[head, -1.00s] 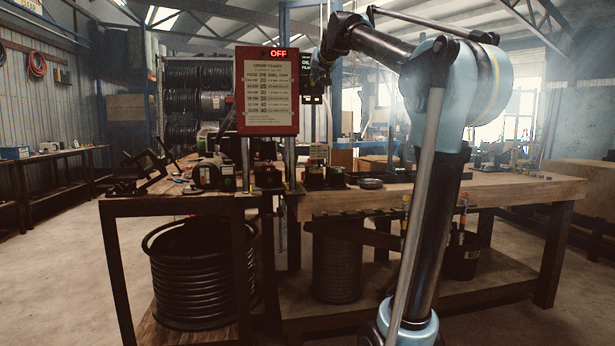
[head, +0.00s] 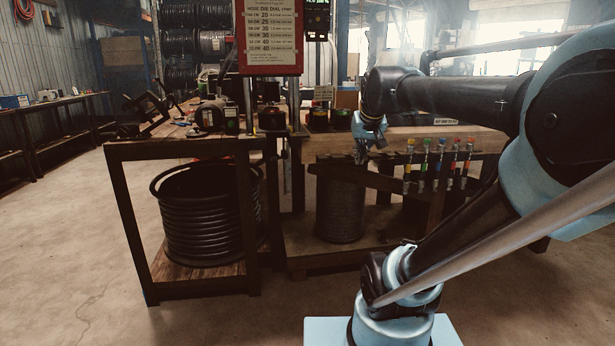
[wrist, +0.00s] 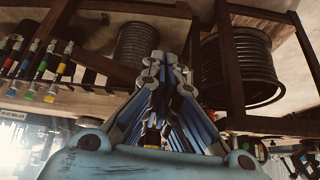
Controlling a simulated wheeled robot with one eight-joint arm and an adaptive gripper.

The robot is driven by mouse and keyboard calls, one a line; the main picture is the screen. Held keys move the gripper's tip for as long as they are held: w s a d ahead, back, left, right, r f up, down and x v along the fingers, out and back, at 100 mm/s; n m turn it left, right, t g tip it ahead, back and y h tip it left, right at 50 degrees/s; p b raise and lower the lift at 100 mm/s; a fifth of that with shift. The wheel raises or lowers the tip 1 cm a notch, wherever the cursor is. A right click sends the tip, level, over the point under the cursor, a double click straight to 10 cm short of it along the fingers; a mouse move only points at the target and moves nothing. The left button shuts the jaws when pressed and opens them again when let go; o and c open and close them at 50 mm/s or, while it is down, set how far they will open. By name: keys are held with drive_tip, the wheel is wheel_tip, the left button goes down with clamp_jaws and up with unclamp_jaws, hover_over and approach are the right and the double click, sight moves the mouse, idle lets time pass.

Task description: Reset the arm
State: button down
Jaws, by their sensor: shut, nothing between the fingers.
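My arm reaches in from the right in the head view, with its upper links bent over toward the left. My gripper (head: 362,158) hangs below the arm's end, pointing down, in front of the workbench's front edge. In the wrist view the fingers of my gripper (wrist: 165,58) come together at their tips with nothing between them. From the head view the gap to the bench edge is hard to judge.
The workbench (head: 430,140) carries the red-framed chart (head: 268,35) and small tools. Short hoses with coloured bands (head: 440,165) hang at its front right. A large black hose coil (head: 208,220) and a grey coil (head: 340,208) sit below. Floor at front left is clear.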

drive_tip(key=s+d+f+g, duration=0.3)
drive_tip(key=s+f+g, duration=0.1)
drive_tip(key=s+f, duration=1.5)
wheel_tip(320, 180, down, 3)
drive_tip(key=shift+s+f+h, duration=0.15)
drive_tip(key=shift+f+h, duration=0.05)
drive_tip(key=shift+h, duration=0.1)
drive_tip(key=shift+w+f, duration=0.2)
drive_tip(key=shift+w, duration=0.25)
drive_tip(key=c, duration=2.3)
unclamp_jaws()
